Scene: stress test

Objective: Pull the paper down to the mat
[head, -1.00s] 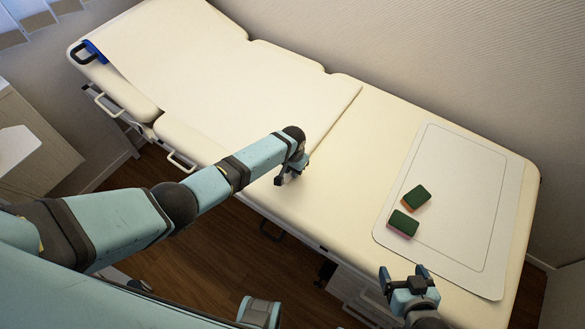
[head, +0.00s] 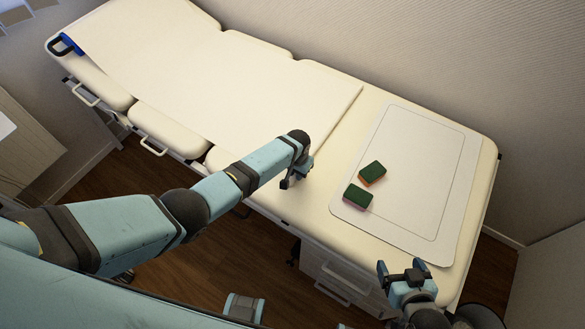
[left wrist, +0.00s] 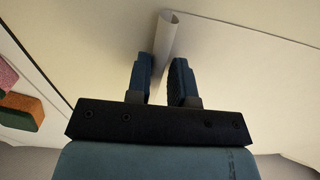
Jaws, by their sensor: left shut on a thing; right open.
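The white paper (head: 215,75) lies along the cream couch from its far left end, its free edge running across the couch. My left gripper (head: 288,183) is at the near corner of that edge. In the left wrist view its fingers (left wrist: 165,80) are shut on the paper (left wrist: 166,38), whose edge is curled up between them. The pale mat (head: 403,125), marked with a thin outline, lies to the right of the paper edge. A narrow bare strip of couch separates them. My right gripper (head: 401,268) is open and empty by the mat's near right corner.
Two green-topped sponges, one farther (head: 372,171) and one nearer (head: 357,197), rest on the mat's left part. A blue-and-dark clamp-like part (head: 66,44) is at the couch's far left end. The wall runs along the couch's back. Drawers (head: 335,275) stand below the couch.

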